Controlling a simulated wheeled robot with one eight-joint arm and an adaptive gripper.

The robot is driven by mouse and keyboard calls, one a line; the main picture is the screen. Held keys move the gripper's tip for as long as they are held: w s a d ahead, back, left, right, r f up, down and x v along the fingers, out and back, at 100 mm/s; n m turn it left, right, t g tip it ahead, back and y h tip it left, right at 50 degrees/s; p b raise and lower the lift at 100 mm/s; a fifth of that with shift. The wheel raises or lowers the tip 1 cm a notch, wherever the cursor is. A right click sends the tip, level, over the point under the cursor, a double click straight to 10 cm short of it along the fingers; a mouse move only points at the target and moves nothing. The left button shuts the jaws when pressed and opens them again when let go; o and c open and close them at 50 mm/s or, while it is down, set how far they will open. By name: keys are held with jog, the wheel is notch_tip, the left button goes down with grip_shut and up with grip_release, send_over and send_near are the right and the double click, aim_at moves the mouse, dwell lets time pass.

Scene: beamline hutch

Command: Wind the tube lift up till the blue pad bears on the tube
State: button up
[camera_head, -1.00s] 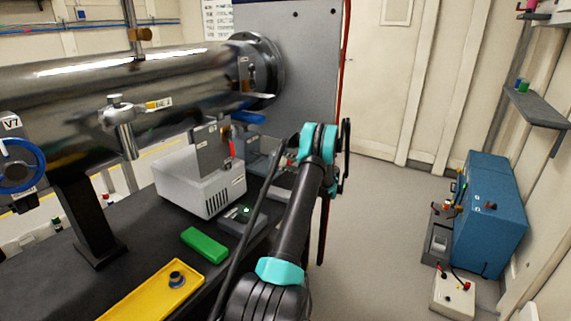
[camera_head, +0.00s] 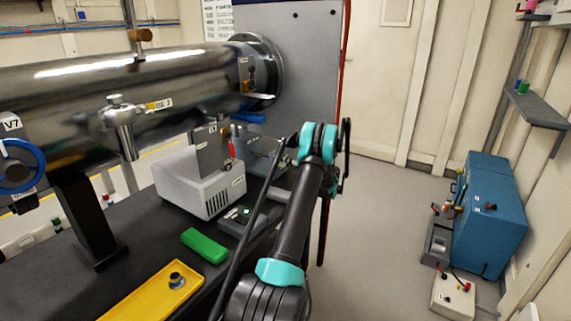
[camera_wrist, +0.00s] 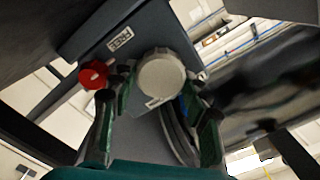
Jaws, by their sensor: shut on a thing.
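The shiny metal tube (camera_head: 190,75) runs across the upper left of the head view. The blue pad (camera_head: 248,117) shows just under the tube's right end; I cannot tell whether it touches the tube. In the wrist view, my gripper (camera_wrist: 160,100) is shut on a pale round knob (camera_wrist: 161,74) on a dark grey labelled body, with a green-padded finger on each side. A small red knob (camera_wrist: 92,74) is just left of it. In the head view my arm hides the gripper and knob.
A light grey box (camera_head: 200,184), a green block (camera_head: 204,246) and a yellow tray (camera_head: 152,292) stand on the black bench (camera_head: 60,290). A blue cabinet (camera_head: 490,215) stands at right. The floor (camera_head: 385,230) between is clear.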

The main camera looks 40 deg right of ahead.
jog(key=n, duration=0.5)
jog(key=shift+s+a+n, duration=0.1)
jog(key=shift+n, duration=0.3)
dwell(0.4)
jog(key=o, duration=1.1)
jog(key=shift+o, duration=0.2)
jog(key=v, duration=1.2)
